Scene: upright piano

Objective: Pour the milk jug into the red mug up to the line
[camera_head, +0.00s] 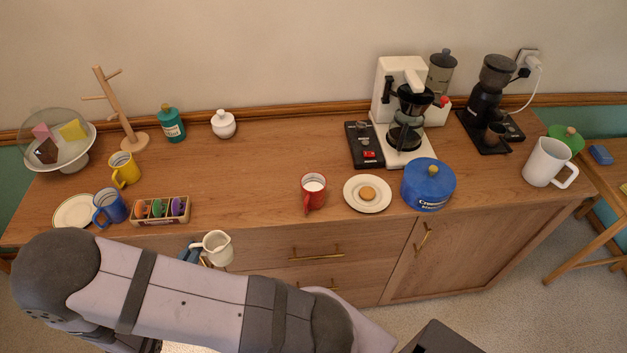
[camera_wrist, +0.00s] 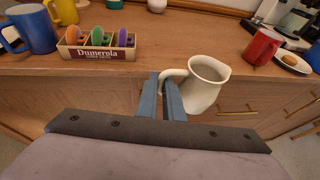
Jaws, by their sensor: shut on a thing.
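The cream-white milk jug (camera_head: 218,250) hangs in the air just in front of the sideboard's front edge, roughly upright. My gripper (camera_head: 192,250) is shut on the jug's handle; the blue-grey fingers (camera_wrist: 167,92) close on it at the left of the jug (camera_wrist: 205,88) in the wrist view. What is inside the jug cannot be made out. The red mug (camera_head: 313,194) stands upright on the sideboard, right of the jug and apart from it. White shows inside the mug; I cannot tell its level against a line. The mug is also at the upper right of the wrist view (camera_wrist: 262,46).
The wooden sideboard (camera_head: 270,165) has bare top left of the mug. Right of it are a plate with a biscuit (camera_head: 353,204), a blue pot (camera_head: 428,186) and a coffee maker (camera_head: 388,150). A box of coloured items (camera_head: 160,220) and a blue mug (camera_head: 110,206) stand at left.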

